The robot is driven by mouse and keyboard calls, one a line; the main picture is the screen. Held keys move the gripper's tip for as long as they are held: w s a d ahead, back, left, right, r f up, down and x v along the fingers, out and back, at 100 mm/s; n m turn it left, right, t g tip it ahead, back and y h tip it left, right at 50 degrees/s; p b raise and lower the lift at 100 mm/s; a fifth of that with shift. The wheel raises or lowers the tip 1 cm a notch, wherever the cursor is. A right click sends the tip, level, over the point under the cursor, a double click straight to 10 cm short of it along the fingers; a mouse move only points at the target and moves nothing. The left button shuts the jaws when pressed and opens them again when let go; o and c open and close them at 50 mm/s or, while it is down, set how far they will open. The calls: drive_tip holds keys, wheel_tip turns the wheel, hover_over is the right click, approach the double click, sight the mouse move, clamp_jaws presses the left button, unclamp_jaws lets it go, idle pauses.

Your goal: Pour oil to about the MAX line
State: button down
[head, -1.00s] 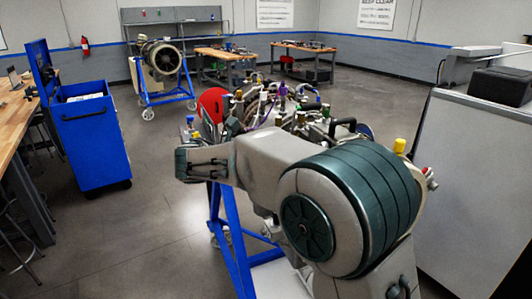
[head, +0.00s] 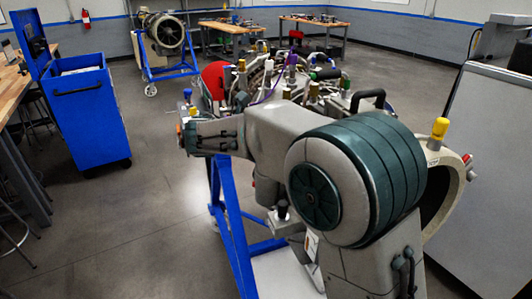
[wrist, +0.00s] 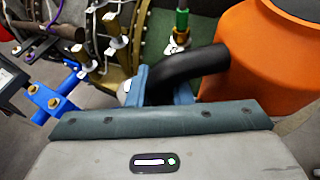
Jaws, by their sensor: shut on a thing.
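In the wrist view, my gripper (wrist: 160,88) has its blue-grey fingers closed around the end of a black curved handle (wrist: 190,68). The handle joins a large orange container (wrist: 265,60) on the right, whose top and bottom are cut off. A turbine engine (wrist: 110,25) with a ribbed casing and fittings is just beyond; a green fitting (wrist: 181,22) stands near the handle. In the head view, the engine (head: 270,85) on its blue stand (head: 232,220) is partly behind my arm. My fingers are hidden there. I see no oil and no MAX line.
A blue cart (head: 90,115) and a wooden bench (head: 12,85) stand at the left. A grey cabinet (head: 490,150) is close on the right. Another turbine (head: 165,32) stands at the back. Floor (head: 150,210) is clear between the cart and the blue stand.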

drive_tip(key=shift+a+f+b, duration=0.1)
drive_tip(key=shift+f+b, duration=1.1)
drive_tip(key=shift+f, duration=0.15)
drive_tip(key=r+m+b, duration=0.1)
drive_tip(key=a+r+m+y+b, duration=0.1)
drive_tip(key=b, duration=0.1)
drive_tip(key=shift+w+a, duration=0.15)
drive_tip(key=shift+w, duration=0.1)
drive_tip(key=shift+r, duration=0.15)
drive_tip(key=r, duration=0.1)
drive_tip(key=r+y, duration=0.1)
drive_tip(key=r+m, duration=0.1)
drive_tip(key=shift+s+a+r+t, duration=0.1)
drive_tip(key=shift+s+r+t, duration=0.1)
drive_tip(key=shift+s+t, duration=0.15)
